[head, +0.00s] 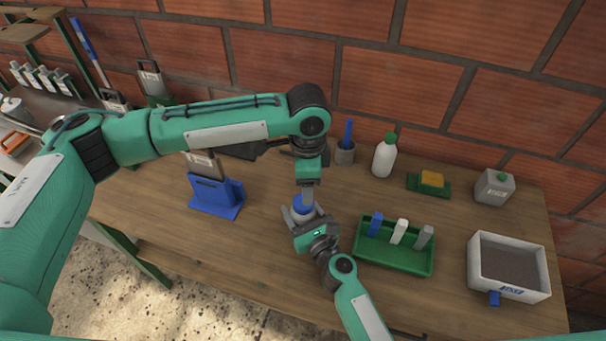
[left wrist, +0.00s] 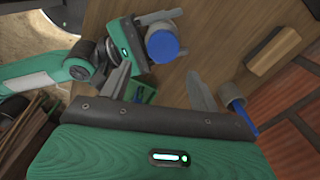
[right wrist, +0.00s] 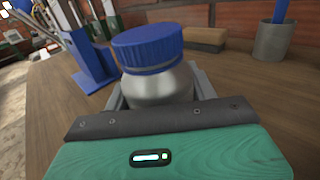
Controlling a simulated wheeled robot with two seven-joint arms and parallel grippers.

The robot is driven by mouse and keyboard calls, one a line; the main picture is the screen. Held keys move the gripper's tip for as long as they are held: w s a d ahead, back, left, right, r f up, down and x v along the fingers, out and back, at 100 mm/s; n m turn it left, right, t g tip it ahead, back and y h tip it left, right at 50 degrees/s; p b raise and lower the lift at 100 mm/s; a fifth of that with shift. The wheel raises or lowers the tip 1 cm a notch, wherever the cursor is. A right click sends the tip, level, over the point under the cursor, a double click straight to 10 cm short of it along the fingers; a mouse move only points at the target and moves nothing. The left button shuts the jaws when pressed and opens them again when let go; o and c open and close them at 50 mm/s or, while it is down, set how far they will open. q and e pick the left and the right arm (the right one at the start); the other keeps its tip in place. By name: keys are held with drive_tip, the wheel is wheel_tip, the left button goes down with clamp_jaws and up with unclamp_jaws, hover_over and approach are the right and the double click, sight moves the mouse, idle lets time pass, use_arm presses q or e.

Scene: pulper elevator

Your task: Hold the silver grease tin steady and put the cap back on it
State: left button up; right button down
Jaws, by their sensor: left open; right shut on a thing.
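The silver grease tin (right wrist: 158,88) stands upright between the fingers of my right gripper (head: 303,216), which is shut on its body. The blue cap (right wrist: 147,45) sits on top of the tin, nearly level, with a thin grey band below it; how tightly it is on I cannot tell. The cap also shows in the left wrist view (left wrist: 163,47) and the head view (head: 302,204). My left gripper (head: 307,194) points down above the cap. Its fingers (left wrist: 160,82) are open and empty, apart from the cap. The tin is mostly hidden in the head view.
A green tray (head: 395,257) with several small blocks lies right of the tin. A blue stand (head: 216,197) is at left. A grey cup (head: 345,154), white bottle (head: 384,157) and sponge (head: 431,180) stand behind. A white bin (head: 508,262) is at far right.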

sight(303, 215)
use_arm(q)
drive_tip(key=n, duration=0.5)
drive_tip(key=shift+r, duration=0.2)
drive_tip(key=n, duration=0.4)
drive_tip(key=shift+a+r+n, duration=0.1)
drive_tip(key=shift+a+n, duration=0.05)
drive_tip(key=shift+n, duration=0.25)
drive_tip(key=n, duration=0.4)
drive_tip(key=shift+w+a+r+n, duration=0.1)
drive_tip(key=shift+r+n, duration=0.05)
drive_tip(key=shift+n, duration=0.25)
drive_tip(key=n, duration=0.4)
drive_tip(key=shift+a+r, duration=0.1)
drive_tip(key=shift+a, duration=0.05)
drive_tip(key=shift+w+f, duration=0.1)
drive_tip(key=shift+f, duration=3.9)
